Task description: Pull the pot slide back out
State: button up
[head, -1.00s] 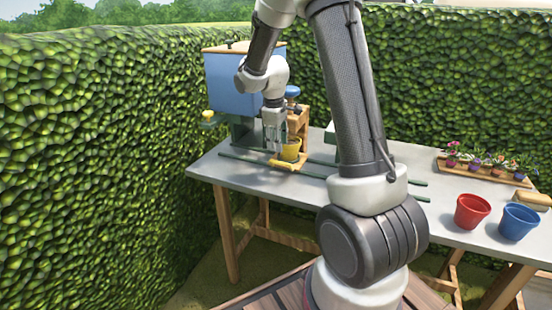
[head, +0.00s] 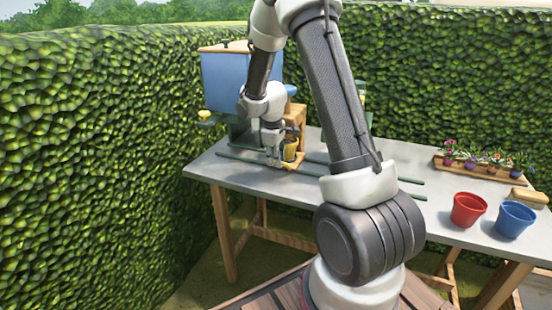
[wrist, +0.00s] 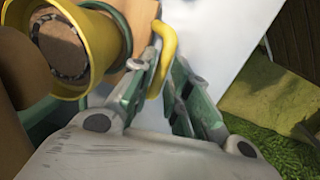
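The pot slide is a small wooden carriage with a yellow handle bar (wrist: 168,42) at its front. A yellow pot (head: 290,149) stands on it, and dark round contents show in the pot in the wrist view (wrist: 75,45). My gripper (head: 273,163) is low at the front of the slide. In the wrist view my gripper's fingers (wrist: 165,72) are close together, one on each side of the handle, and look shut on it. The pot is left of the fingers there. The arm partly hides the slide in the head view.
A blue hopper (head: 226,82) stands behind the slide. Green rails (head: 240,159) run along the grey table (head: 215,172). A red pot (head: 467,210), a blue pot (head: 515,220) and a flower tray (head: 480,172) are to the right. A hedge closes off the left and back.

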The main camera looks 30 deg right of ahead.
grip_shut()
jog(key=s+d, duration=0.4)
jog(key=s, duration=0.1)
jog(key=s+d, duration=0.2)
jog(key=shift+s, duration=0.35)
jog(key=o, duration=0.6)
grip_release()
jog(key=r, duration=0.4)
jog(key=s+a+r, duration=0.1)
jog(key=r, duration=0.7)
jog(key=shift+s+a, duration=0.25)
jog(key=shift+a, duration=0.1)
jog(key=shift+f, duration=0.1)
